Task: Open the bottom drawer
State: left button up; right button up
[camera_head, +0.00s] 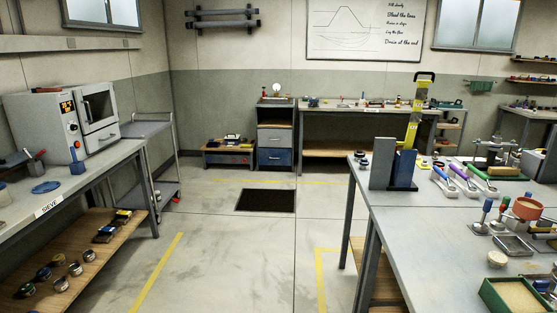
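A small drawer cabinet (275,135) stands against the back wall near the middle of the view. Its bottom drawer (275,158) has a blue front and looks closed. A grey drawer (275,137) sits above it and also looks closed. Above that is an open shelf space. The cabinet is far away across the floor. Neither of my grippers shows in this view.
A bench with an oven (75,122) stands at left, with a cart (152,150) behind it. A cluttered workbench (410,225) fills the right. A dark floor mat (266,201) lies before the cabinet. The floor between the benches is clear, with yellow lines.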

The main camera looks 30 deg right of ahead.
aim_at(266, 155)
jog(key=i+z, duration=0.2)
jog(key=i, duration=0.25)
jog(key=i+l+z, duration=0.15)
jog(key=i+z, duration=0.15)
jog(key=i, duration=0.5)
jog(key=i+z, duration=0.3)
jog(key=i, duration=0.5)
jog(key=i+j+z, duration=0.3)
jog(key=i, duration=2.15)
jog(key=i+z, duration=0.1)
jog(key=i, duration=1.5)
jog(key=i+j, duration=0.15)
jog(key=i, duration=1.5)
